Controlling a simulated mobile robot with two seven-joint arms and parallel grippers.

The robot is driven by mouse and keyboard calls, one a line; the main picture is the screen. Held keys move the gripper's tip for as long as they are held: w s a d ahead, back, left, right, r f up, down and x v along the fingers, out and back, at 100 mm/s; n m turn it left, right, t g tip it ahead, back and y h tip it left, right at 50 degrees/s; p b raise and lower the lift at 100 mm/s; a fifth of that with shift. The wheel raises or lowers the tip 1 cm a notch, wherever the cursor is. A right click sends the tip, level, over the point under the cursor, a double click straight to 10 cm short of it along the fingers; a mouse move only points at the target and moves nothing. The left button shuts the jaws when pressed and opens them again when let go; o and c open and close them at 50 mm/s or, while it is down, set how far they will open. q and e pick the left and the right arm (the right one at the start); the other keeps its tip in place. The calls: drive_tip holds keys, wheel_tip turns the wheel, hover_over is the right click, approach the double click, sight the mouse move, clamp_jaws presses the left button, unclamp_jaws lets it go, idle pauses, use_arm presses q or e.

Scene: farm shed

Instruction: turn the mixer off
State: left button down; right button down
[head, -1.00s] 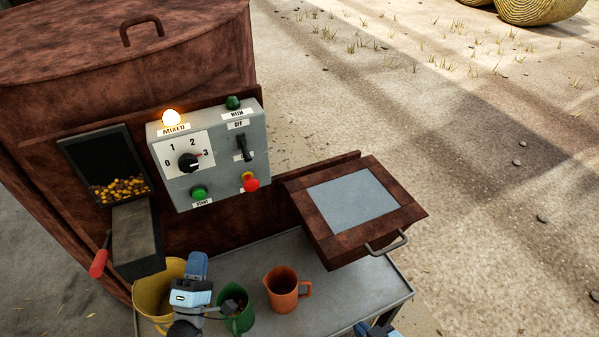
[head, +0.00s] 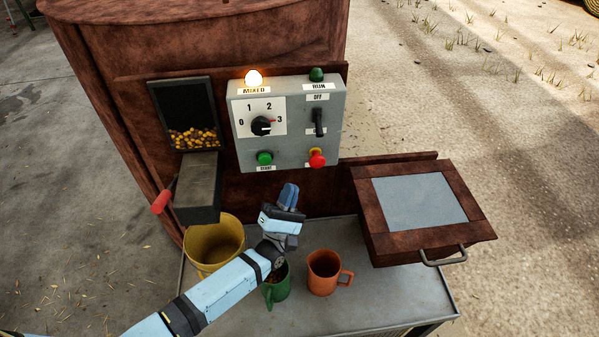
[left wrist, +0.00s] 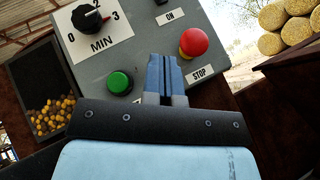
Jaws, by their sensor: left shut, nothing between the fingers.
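The mixer is a rusty brown drum (head: 215,45) with a grey control panel (head: 288,140). The panel has a numbered dial (head: 262,126) pointing near 3, a black lever switch (head: 319,122) under an OFF label, a green start button (head: 265,158) and a red stop button (head: 317,158). My left gripper (head: 289,193) is shut and empty, just below and in front of the panel, fingers pointing up at it. In the left wrist view its fingertips (left wrist: 164,70) appear between the green button (left wrist: 119,83) and the red stop button (left wrist: 194,42). Contact is not evident. My right gripper is out of view.
The amber MIXED lamp (head: 253,78) glows; the green RUN lamp (head: 316,74) looks unlit. A yellow bucket (head: 213,245), green mug (head: 278,290) and orange mug (head: 323,272) stand below on the grey table (head: 380,300). A brown box (head: 478,222) is at right.

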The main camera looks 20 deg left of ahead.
sight(318, 133)
use_arm(q)
drive_tip(key=shift+w+d+r+p, duration=0.65)
drive_tip(key=shift+w+r, duration=0.35)
drive_tip(key=shift+r, duration=0.6)
drive_tip(key=shift+w+d+r+p, duration=0.5)
drive_tip(key=shift+w+r+p, duration=0.45)
drive_tip(key=shift+r, duration=0.7)
drive_tip(key=shift+w+d+r+p, duration=0.6)
drive_tip(key=shift+w+r, duration=0.5)
drive_tip(key=shift+r, duration=0.5)
drive_tip(key=shift+s+d+r+n+g+y+p, duration=0.1)
drive_tip(key=shift+s+r+n+g+y+p, duration=0.1)
drive_tip(key=shift+n+y, duration=0.25)
drive_tip(key=shift+s+r+n+g+y+p, duration=0.1)
drive_tip(key=shift+r+n+g+y+p, duration=0.1)
drive_tip(key=shift+n+y, duration=0.2)
